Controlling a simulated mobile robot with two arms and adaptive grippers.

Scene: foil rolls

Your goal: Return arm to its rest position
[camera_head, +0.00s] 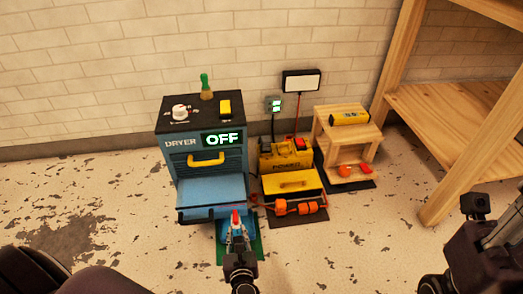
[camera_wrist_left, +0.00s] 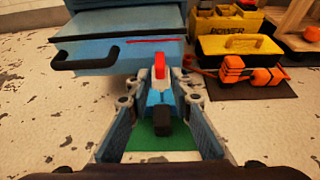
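My left gripper (camera_head: 238,226) is low in front of the blue dryer (camera_head: 205,160). In the left wrist view its two fingers (camera_wrist_left: 160,100) are spread apart.
The dryer's display reads OFF. A yellow power box (camera_head: 285,155) stands right of it, with orange pieces (camera_head: 295,208) in front. A yellow roll (camera_head: 349,117) lies on a wooden stand (camera_head: 345,140). Wooden shelving (camera_head: 450,110) stands at right. Floor at left is open.

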